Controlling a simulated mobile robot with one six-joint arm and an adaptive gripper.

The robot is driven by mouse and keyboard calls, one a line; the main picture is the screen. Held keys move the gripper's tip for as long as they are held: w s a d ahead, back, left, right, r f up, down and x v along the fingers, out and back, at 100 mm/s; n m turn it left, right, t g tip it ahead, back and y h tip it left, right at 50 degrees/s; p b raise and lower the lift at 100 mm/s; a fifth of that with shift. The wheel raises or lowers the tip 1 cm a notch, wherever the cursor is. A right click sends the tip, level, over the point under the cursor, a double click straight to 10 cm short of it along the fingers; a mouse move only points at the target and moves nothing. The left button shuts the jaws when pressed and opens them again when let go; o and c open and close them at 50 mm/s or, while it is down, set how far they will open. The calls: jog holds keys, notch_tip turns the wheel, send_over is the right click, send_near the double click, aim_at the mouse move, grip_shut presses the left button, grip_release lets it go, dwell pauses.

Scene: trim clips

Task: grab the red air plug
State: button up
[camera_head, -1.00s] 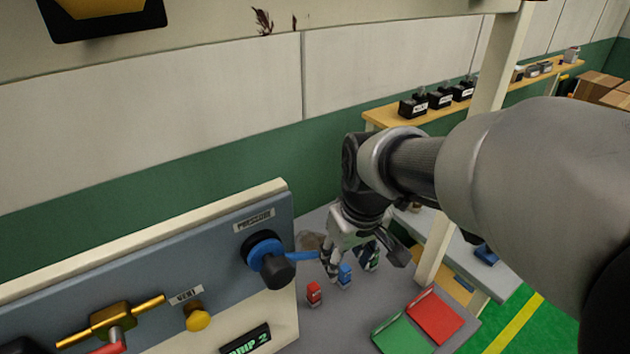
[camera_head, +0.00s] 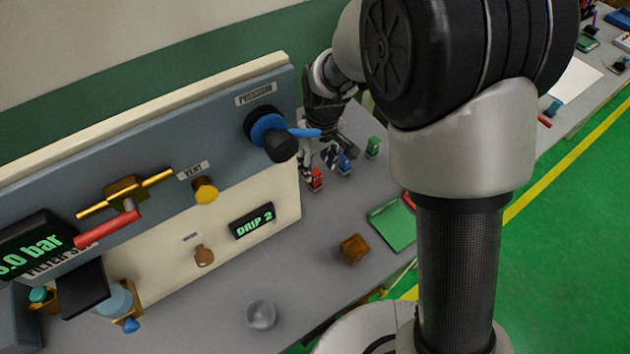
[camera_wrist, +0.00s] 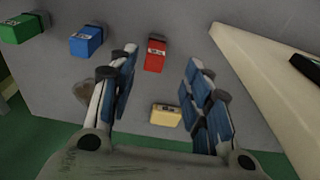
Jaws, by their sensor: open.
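The red air plug (camera_wrist: 155,54) stands on the grey bench top in the wrist view, ahead of my open gripper (camera_wrist: 160,72) and between the lines of its two fingers. A yellow plug (camera_wrist: 166,115) lies nearer, also between the fingers. The blue plug (camera_wrist: 86,41) and green plug (camera_wrist: 22,28) are to the left, outside the fingers. In the head view the red plug (camera_head: 316,179) is partly hidden by my gripper (camera_head: 318,165), which is close above it. The blue plug (camera_head: 344,164) and green plug (camera_head: 373,147) stand to its right. Contact with the red plug is not visible.
The panel with the blue pressure knob (camera_head: 268,133) and yellow vent knob (camera_head: 205,190) is close left of my gripper. A green tray (camera_head: 392,225), a brown block (camera_head: 354,248) and a clear round object (camera_head: 261,314) sit on the bench (camera_head: 310,255). The front middle has bare patches.

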aim_at(315, 172)
jog(key=f, duration=0.2)
jog(key=w+f+b, duration=0.1)
jog(key=f, duration=0.1)
jog(key=f+b, duration=0.1)
jog(key=f, duration=0.1)
jog(key=shift+w+a+f, duration=0.15)
jog(key=shift+w+f, duration=0.05)
jog(key=shift+w, duration=0.15)
jog(key=shift+r, duration=0.1)
jog(key=shift+c, duration=0.6)
grip_shut()
